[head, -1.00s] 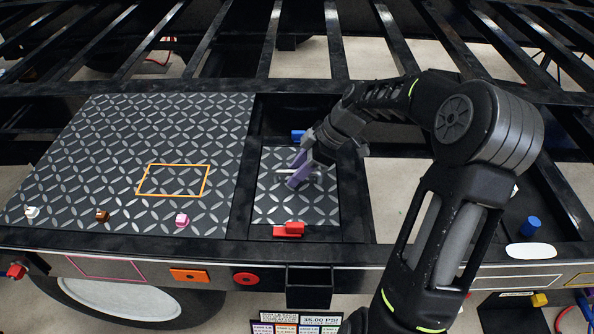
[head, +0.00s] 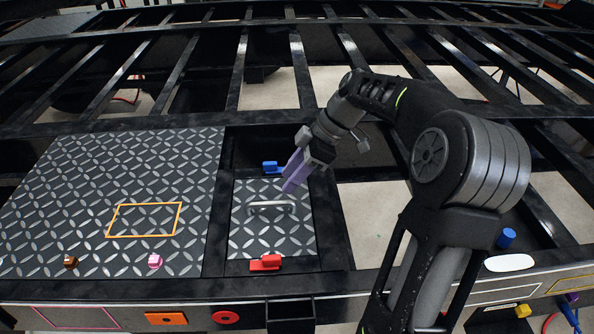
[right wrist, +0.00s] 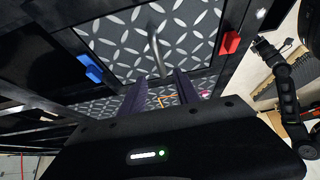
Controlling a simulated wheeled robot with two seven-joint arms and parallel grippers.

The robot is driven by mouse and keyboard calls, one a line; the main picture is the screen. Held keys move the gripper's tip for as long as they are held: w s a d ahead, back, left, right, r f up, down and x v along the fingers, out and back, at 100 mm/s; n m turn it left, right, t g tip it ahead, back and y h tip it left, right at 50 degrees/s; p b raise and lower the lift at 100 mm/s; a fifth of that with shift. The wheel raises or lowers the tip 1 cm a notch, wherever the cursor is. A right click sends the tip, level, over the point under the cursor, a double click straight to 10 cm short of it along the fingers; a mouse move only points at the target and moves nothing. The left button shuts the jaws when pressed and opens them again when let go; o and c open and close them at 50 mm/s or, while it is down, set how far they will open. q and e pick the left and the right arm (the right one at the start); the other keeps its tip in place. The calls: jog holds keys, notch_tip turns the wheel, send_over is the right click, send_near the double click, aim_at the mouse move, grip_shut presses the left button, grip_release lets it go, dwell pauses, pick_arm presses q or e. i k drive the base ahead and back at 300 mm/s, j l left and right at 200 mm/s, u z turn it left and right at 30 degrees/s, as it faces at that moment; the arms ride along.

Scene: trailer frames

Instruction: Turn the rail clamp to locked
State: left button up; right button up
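A small diamond-plate lid (head: 250,235) with a silver bar handle (head: 272,206) sits in the trailer frame. A blue clamp piece (head: 271,168) is at its far edge and a red clamp piece (head: 266,263) at its near edge. I cannot tell which is the rail clamp. My right gripper (head: 291,184) is above the lid's far right part, apart from both pieces. Its purple fingers are spread and empty. The right wrist view shows the handle (right wrist: 157,52) beyond the fingers, the blue piece (right wrist: 89,68) left and the red piece (right wrist: 231,43) right. My left gripper is out of view.
A large diamond-plate deck (head: 60,195) with an orange outline lies left. A brown knob (head: 71,262) and a pink knob (head: 155,261) stand on its near part. Open black slats (head: 240,75) lie behind. A blue cylinder (head: 507,238) stands at right.

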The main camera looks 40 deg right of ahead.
aim_at(269, 262)
jog(key=k+j, duration=0.1)
jog(key=j, duration=0.25)
jog(key=k+j, duration=0.15)
jog(key=j, duration=0.15)
jog(key=k+j, duration=0.1)
jog(key=j, duration=0.25)
jog(key=k+j, duration=0.15)
jog(key=j, duration=0.15)
